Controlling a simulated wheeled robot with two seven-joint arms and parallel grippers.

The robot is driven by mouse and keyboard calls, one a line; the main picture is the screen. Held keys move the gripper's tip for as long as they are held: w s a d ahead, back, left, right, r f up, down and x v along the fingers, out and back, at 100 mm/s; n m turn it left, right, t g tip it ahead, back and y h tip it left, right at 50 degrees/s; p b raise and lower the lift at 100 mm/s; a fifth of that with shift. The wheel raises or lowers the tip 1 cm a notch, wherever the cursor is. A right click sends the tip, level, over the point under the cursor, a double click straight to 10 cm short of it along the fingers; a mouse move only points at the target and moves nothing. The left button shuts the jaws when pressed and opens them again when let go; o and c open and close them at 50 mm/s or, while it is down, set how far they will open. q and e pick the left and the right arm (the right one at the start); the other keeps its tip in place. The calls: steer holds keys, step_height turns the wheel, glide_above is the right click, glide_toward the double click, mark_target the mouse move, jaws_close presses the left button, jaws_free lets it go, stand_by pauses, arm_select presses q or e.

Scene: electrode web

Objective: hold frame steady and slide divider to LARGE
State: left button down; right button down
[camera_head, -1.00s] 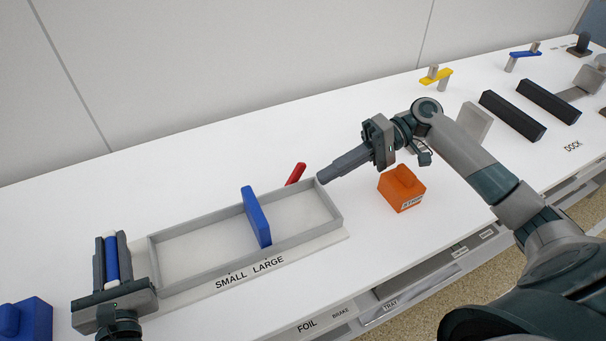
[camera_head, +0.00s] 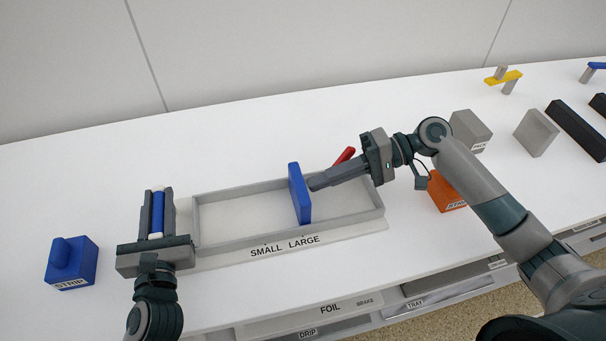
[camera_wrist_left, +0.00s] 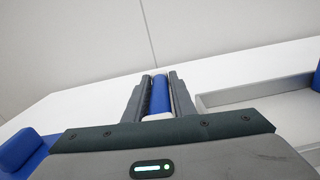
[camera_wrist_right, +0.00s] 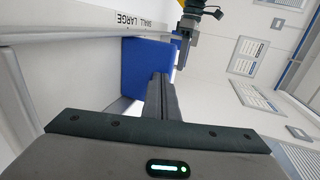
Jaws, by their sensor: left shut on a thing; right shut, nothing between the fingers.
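The grey frame (camera_head: 225,245) is a shallow open tray on the table in the head view. My left gripper (camera_head: 157,212) is shut on a blue bar with white ends (camera_head: 156,216) at the frame's left end; the bar also shows in the left wrist view (camera_wrist_left: 160,95). My right gripper (camera_head: 314,184) is shut and empty, its tips just right of the divider. The right wrist view shows the divider (camera_wrist_right: 145,68) close before the tips; contact cannot be told.
A red piece (camera_head: 345,156) sticks up behind the frame. A blue STRIP block (camera_head: 72,262) stands at the left. Grey blocks stand further right.

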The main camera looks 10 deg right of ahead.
steer(key=shift+a, duration=0.1)
steer(key=shift+a, duration=1.1)
steer(key=shift+d, duration=0.5)
steer(key=v, duration=1.3)
steer(key=shift+f, duration=0.4)
steer(key=shift+d, duration=0.1)
